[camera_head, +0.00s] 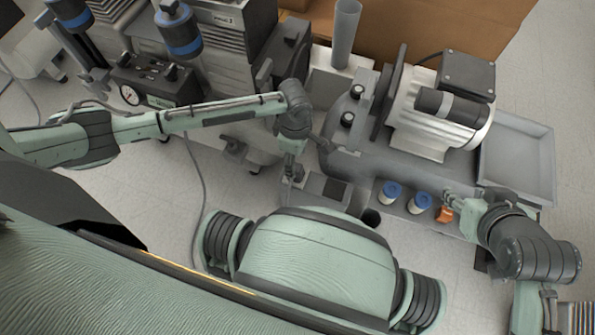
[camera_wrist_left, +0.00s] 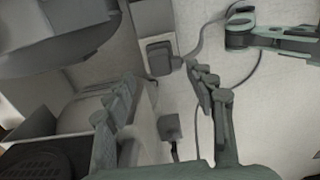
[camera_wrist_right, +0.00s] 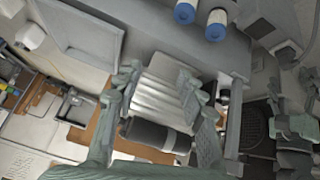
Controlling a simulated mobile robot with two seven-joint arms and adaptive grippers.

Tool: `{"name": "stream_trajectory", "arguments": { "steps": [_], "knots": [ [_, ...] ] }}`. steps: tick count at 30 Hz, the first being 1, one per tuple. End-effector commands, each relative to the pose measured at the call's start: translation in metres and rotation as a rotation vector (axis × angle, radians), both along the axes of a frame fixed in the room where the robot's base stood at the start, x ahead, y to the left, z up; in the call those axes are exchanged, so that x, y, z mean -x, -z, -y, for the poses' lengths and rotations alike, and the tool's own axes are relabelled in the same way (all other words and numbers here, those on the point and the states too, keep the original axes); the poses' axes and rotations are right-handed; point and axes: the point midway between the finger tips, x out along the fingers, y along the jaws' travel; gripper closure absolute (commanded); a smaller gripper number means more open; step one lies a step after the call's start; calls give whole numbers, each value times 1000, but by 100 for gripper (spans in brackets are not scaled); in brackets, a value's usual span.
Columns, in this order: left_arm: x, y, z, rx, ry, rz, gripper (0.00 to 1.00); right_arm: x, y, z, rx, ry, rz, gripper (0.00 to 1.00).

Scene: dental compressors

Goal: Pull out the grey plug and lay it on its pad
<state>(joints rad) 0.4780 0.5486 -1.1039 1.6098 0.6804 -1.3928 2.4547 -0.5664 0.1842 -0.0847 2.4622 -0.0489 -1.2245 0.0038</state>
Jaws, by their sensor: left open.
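My left gripper (camera_head: 290,172) is open, pointing down at the near left edge of the compressor bench. In the left wrist view its fingers (camera_wrist_left: 158,95) are spread. A small grey block (camera_wrist_left: 170,125) with a dark stem shows between them; I cannot tell if this is the grey plug. A larger grey block (camera_wrist_left: 160,57) lies further off. No plug is clearly held. A dark square pad (camera_head: 337,191) lies on the bench just right of the left gripper; I cannot tell whose pad it is. My right gripper (camera_head: 449,200) is open; its fingers (camera_wrist_right: 162,85) are apart and empty.
The compressor motor (camera_head: 435,110) and a grey tray (camera_head: 518,155) are behind. A gauge box (camera_head: 150,85) stands left. A cable crosses the floor.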

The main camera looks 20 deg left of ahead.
Motion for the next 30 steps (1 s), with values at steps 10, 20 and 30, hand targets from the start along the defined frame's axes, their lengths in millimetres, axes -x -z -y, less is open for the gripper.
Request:
{"name": "stream_trajectory", "arguments": {
  "steps": [10, 20, 30],
  "knots": [
    [0, 10, 0, -1, 1, 0, 45, -31, -30, -33, -70, -62, 208, 60],
    [0, 17, 0, -1, 2, 0, 45, -55, -64, -65, -146, -118, 410, 60],
    [0, 24, 0, -1, 1, 0, 45, -69, -105, -94, -232, -168, 616, 60]
  ]
}}
